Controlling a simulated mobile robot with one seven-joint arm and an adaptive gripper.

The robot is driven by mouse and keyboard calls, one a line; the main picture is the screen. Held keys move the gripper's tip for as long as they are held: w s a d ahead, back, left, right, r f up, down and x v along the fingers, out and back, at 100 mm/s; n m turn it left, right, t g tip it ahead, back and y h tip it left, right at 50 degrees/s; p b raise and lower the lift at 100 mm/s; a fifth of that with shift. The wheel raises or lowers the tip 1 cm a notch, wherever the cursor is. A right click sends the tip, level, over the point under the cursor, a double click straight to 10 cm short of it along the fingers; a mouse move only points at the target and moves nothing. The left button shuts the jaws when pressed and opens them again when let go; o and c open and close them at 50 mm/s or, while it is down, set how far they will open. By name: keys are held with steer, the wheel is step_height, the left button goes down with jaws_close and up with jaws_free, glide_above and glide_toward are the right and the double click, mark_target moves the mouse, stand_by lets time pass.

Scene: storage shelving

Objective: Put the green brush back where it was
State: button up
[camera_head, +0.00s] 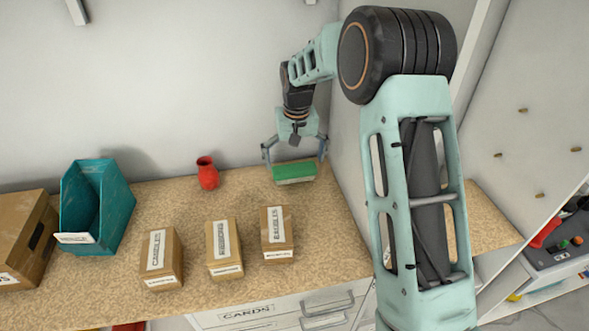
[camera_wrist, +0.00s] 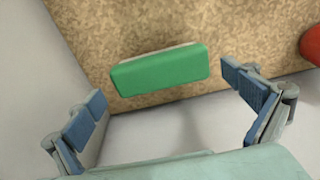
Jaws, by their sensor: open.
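The green brush (camera_head: 294,172) lies on the speckled worktop near its back right corner, green side up with a pale edge along one side. It also shows in the wrist view (camera_wrist: 160,69), lying ahead of the fingers. My gripper (camera_head: 294,152) is open above the brush, with one finger toward each end of it. In the wrist view my gripper (camera_wrist: 168,108) has its blue-padded fingers wide apart, and neither finger touches the brush there. Nothing is between the fingertips.
A red vase (camera_head: 208,174) stands left of the brush. Three labelled boxes, (camera_head: 161,260), (camera_head: 224,249) and (camera_head: 277,232), stand toward the front. A teal bin (camera_head: 113,205) and a brown box (camera_head: 40,235) are at the left. The wall is close behind and right.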

mark_target(296, 171)
step_height(296, 171, up, 9)
steer(key=s, duration=0.1)
steer(key=shift+f, duration=0.2)
steer(key=shift+d, duration=0.1)
